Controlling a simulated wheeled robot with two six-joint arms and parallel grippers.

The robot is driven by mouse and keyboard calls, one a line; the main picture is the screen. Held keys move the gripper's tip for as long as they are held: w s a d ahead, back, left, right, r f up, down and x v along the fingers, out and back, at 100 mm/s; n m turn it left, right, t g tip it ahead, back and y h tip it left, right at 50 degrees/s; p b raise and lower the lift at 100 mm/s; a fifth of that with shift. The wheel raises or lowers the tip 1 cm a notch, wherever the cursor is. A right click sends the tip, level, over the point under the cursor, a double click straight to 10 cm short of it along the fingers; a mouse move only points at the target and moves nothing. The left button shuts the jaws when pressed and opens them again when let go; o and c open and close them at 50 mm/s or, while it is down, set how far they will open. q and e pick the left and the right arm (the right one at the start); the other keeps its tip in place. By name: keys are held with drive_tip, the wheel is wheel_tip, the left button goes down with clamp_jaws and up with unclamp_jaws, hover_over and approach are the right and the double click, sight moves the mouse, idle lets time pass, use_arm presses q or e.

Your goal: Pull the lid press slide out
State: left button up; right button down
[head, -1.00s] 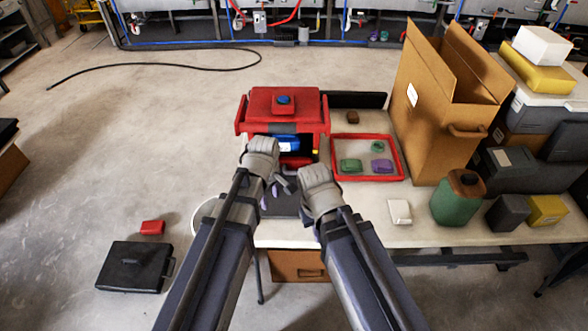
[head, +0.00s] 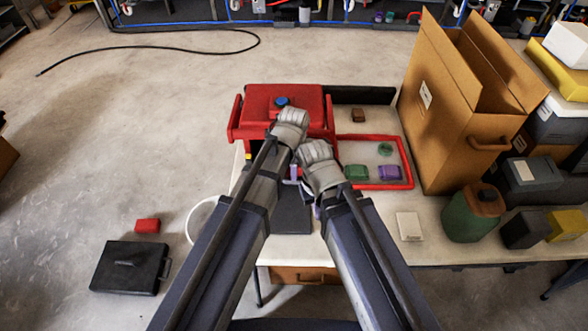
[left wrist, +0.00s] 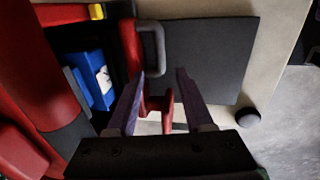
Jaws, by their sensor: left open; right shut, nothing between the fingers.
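The red lid press (head: 250,112), with a blue knob (head: 282,101) on top, stands on the table. Its front opening is mostly hidden behind my left arm. In the left wrist view, a blue block (left wrist: 92,78) sits inside the red body. A grey loop handle (left wrist: 153,45) stands by a red upright part, beside a dark plate (left wrist: 212,60). I cannot tell which part is the slide. My left gripper (left wrist: 161,73) is open, its purple fingers spread just short of the handle. My right gripper (head: 303,185) is shut and empty, close beside the left one.
A red-rimmed tray (head: 408,162) with green and purple pieces lies right of the press. A tall cardboard box (head: 452,130), a green canister (head: 470,215) and a white block (head: 409,226) stand further right. A black case (head: 128,268) lies on the floor at left.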

drive_tip(key=shift+s+f, duration=0.1)
use_arm(q)
drive_tip(key=f+b, duration=0.2)
drive_tip(key=w+f+b, duration=0.1)
drive_tip(key=f+b, duration=0.4)
drive_tip(key=shift+w+f+b, duration=0.15)
drive_tip(key=shift+f+b, duration=0.15)
drive_tip(key=shift+b, duration=0.1)
use_arm(e)
wheel_tip(320, 180, down, 8)
drive_tip(key=shift+r, duration=0.2)
drive_tip(key=shift+r, duration=0.1)
use_arm(q)
clamp_jaws()
idle(0.7)
